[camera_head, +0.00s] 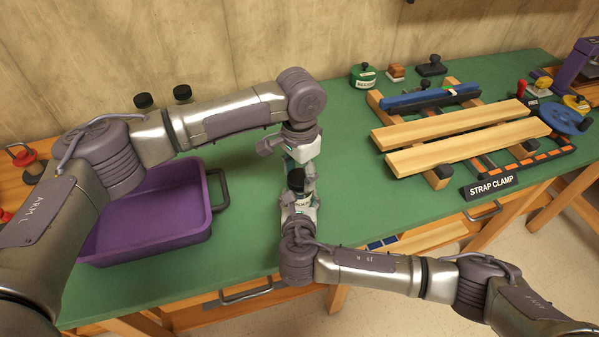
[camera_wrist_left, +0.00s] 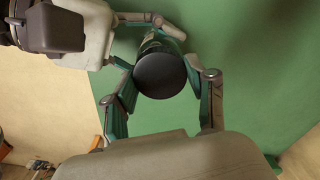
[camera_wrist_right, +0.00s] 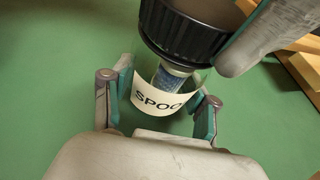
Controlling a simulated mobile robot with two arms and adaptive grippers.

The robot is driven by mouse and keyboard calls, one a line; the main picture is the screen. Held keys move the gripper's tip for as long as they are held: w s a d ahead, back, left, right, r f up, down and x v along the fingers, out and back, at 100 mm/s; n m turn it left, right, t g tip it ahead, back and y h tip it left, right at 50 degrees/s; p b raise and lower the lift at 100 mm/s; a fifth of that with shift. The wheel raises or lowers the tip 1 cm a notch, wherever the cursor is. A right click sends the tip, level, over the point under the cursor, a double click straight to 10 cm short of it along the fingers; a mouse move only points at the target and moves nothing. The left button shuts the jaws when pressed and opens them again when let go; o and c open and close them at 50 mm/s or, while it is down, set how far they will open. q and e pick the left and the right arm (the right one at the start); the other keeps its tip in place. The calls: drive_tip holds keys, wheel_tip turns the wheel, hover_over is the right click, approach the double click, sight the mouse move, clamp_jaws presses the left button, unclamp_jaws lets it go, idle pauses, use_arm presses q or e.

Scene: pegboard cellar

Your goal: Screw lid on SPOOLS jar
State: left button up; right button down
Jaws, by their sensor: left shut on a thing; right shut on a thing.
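The SPOOLS jar, a clear jar with a white label (camera_wrist_right: 160,100) and something blue inside, is held between the fingers of my right gripper (camera_wrist_right: 157,102). In the head view the right gripper (camera_head: 297,203) is below the black lid. The ribbed black lid (camera_wrist_right: 185,40) is at the jar's top, and its round top (camera_wrist_left: 160,76) faces the left wrist camera. My left gripper (camera_wrist_left: 163,92) is shut on the lid from above; in the head view the left gripper (camera_head: 299,172) hangs over the jar. I cannot tell whether the lid is seated on the rim.
A purple tray (camera_head: 150,255) stands left on the green bench (camera_head: 245,225). Two dark-lidded jars (camera_head: 182,93) are behind my left arm. A strap clamp with wooden boards (camera_head: 465,140) and its sign (camera_head: 491,186) lie to the right.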

use_arm(q)
drive_tip(key=shift+c, duration=0.5)
drive_tip(key=shift+m, duration=1)
drive_tip(key=o, duration=1.4)
wheel_tip(320, 180, up, 12)
